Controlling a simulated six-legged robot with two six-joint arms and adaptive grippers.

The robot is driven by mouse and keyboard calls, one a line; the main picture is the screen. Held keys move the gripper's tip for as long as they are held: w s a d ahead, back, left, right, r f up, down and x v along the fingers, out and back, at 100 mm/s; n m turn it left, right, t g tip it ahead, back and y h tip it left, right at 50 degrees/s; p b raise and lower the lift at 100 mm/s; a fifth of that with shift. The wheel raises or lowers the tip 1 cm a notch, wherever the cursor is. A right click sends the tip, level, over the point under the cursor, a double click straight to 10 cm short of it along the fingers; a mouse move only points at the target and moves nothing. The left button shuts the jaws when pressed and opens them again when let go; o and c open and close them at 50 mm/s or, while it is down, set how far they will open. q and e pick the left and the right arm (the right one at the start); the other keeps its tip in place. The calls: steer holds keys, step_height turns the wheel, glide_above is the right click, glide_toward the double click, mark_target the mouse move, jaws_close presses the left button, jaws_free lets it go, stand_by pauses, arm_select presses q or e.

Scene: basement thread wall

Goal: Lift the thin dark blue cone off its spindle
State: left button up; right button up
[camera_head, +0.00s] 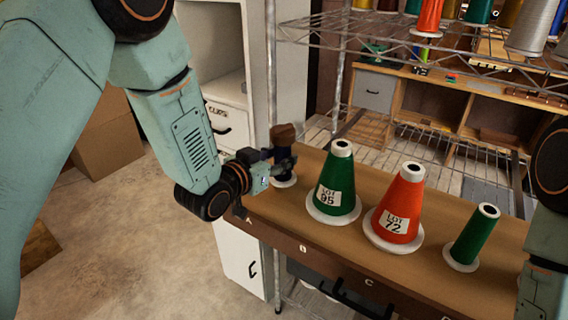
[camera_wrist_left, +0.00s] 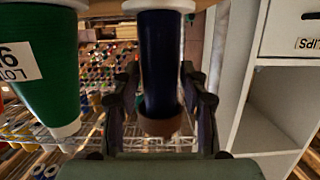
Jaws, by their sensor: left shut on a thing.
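The thin dark blue cone (camera_head: 282,154) has a brown top and stands upright at the left end of the brown board, in the head view. It also shows upside down in the left wrist view (camera_wrist_left: 161,62). My left gripper (camera_head: 279,167) is shut on it, with one finger on each side in the left wrist view (camera_wrist_left: 160,90). A white disc (camera_head: 285,182) is directly below the cone; I cannot tell whether the two touch. The spindle is hidden. My right arm shows at the right edge, but its gripper is out of view.
On the board (camera_head: 300,226), a green cone marked 95 (camera_head: 336,174) stands close to the right of the blue one. Beyond it are an orange cone marked 72 (camera_head: 400,205) and a thin green cone (camera_head: 474,236). A wire shelf (camera_head: 400,42) with more cones is behind, above.

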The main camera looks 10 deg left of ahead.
mark_target(277, 132)
arm_select(q)
steer(key=shift+r+p, duration=2.35)
steer(key=shift+r, duration=0.9)
steer(key=shift+r+p, duration=0.55)
steer(key=shift+r, duration=0.05)
steer(key=shift+s+r+p, duration=0.1)
steer(key=shift+r+p, duration=1)
steer(key=shift+r, duration=0.35)
steer(key=shift+f, duration=0.15)
